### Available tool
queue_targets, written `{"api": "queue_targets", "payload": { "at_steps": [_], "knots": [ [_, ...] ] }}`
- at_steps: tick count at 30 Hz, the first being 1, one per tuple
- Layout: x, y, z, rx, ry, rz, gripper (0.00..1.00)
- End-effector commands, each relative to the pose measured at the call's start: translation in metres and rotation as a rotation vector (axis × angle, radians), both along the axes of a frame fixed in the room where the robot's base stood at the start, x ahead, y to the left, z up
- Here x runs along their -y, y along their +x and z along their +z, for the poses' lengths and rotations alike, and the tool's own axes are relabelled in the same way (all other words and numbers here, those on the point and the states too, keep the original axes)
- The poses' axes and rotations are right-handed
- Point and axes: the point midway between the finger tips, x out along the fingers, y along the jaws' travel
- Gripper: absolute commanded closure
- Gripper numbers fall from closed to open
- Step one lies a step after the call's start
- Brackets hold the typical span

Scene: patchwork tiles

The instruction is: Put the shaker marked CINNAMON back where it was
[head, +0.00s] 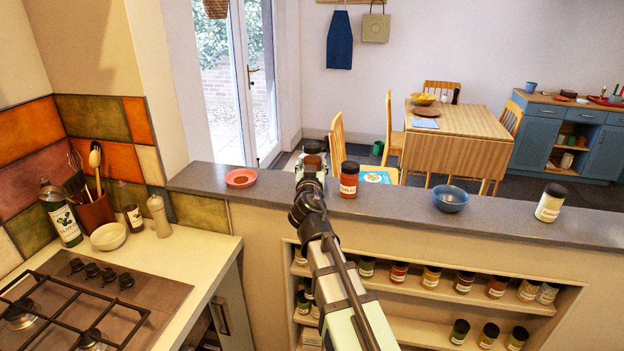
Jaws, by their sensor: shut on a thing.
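My gripper (311,170) is above the grey ledge, left of centre in the head view. It is shut on a shaker with a dark brown top (312,147). The shaker is mostly hidden by my gripper, and no label on it can be read, so I cannot tell whether it is the one marked CINNAMON. A pink dish (240,178) with brown powder in it sits on the ledge to the left of my gripper. The shelf unit (420,286) below the ledge holds several dark-lidded spice shakers in rows, their labels too small to read.
On the ledge (500,219), a red jar marked CHILLI (349,181) stands close to the right of my gripper. Farther right are a blue bowl (450,199) and a pale dark-lidded shaker (549,204). A hob (75,300) and bottles occupy the left counter.

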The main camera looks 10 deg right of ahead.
Motion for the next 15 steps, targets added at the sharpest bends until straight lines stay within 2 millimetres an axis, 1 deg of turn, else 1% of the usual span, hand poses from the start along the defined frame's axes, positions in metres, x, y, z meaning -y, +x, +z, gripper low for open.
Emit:
{"api": "queue_targets", "payload": {
  "at_steps": [5, 10, 12, 15],
  "knots": [
    [0.000, 0.000, -0.012, -0.001, -0.001, 0.001, 0.85],
    [0.000, 0.000, -0.034, -0.001, -0.001, 0.001, 0.85],
    [0.000, 0.000, -0.039, -0.001, -0.001, 0.001, 0.85],
    [0.000, 0.000, -0.041, 0.001, 0.000, 0.001, 0.85]
  ]
}}
